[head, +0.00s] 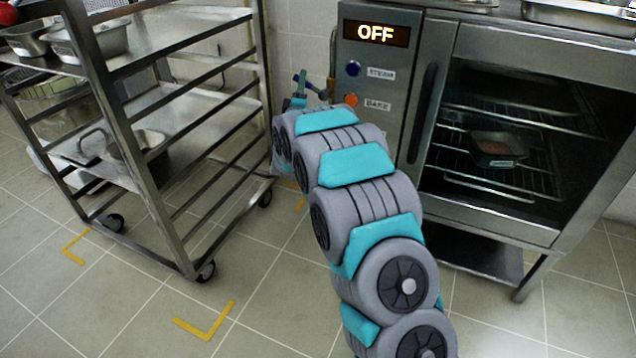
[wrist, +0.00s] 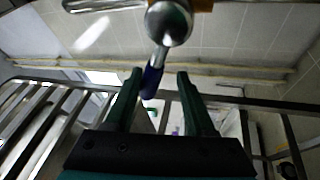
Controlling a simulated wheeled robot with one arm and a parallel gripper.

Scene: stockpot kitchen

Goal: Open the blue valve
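The blue valve handle (head: 301,78) is beside the oven's left side in the head view, close to the end of my arm. In the wrist view the blue handle (wrist: 152,80) hangs from a rounded metal valve body (wrist: 168,24). My gripper (wrist: 160,78) is open, its two dark green fingers apart. The handle's tip shows between the fingertips, nearer the left finger; I cannot tell whether they touch. In the head view my arm hides most of my gripper and part of the pipework.
A steel oven (head: 470,130) stands right of my arm, its display reading OFF, with a blue steam button (head: 353,68) and an orange bake button (head: 351,99). A wheeled rack (head: 190,120) with pans stands left. Tiled floor lies clear in front.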

